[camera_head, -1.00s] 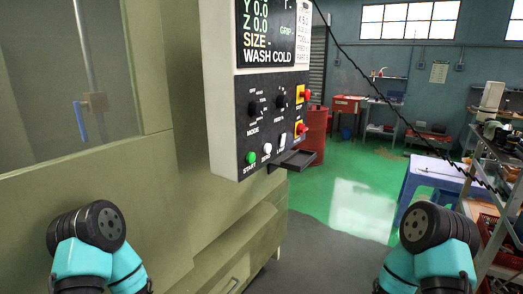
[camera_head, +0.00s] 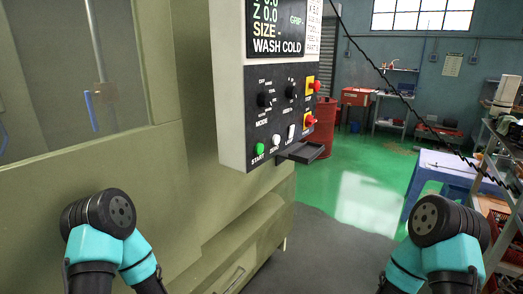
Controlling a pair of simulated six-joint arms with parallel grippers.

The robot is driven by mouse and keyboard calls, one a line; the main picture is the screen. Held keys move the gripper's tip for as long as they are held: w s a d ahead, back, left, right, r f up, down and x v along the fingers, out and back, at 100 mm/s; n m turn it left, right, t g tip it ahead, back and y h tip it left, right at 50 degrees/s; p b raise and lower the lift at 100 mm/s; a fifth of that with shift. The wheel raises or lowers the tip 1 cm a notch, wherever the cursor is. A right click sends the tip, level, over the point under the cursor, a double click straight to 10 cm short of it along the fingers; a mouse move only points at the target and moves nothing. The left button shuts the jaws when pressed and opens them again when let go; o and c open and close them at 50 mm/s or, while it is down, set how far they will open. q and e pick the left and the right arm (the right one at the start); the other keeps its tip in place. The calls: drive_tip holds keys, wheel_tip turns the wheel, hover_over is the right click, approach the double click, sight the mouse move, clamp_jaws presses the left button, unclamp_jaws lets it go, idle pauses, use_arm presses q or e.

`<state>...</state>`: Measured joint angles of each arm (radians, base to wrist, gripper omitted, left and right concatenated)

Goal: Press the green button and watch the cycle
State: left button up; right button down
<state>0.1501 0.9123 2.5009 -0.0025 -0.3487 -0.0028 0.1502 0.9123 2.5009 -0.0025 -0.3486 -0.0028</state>
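The green button (camera_head: 260,148) labelled START is at the lower left of the control panel (camera_head: 232,120), which stands out from the beige machine. A white button (camera_head: 276,141) is just right of it. The display (camera_head: 278,30) above reads "SIZE -" and "WASH COLD". My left arm is at the lower left and my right arm at the lower right. Both end in dark round joints in this view, well below and apart from the panel. No gripper fingers show on either arm.
The machine's window (camera_head: 60,70) with a blue handle is at the left. A small dark tray (camera_head: 301,152) juts out under the panel. Red knobs (camera_head: 310,119) are on its right side. A red barrel (camera_head: 323,125), a blue table (camera_head: 440,168) and a cart (camera_head: 500,170) stand at the right. Green floor between is open.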

use_arm(q)
clamp_jaws()
idle(1.2)
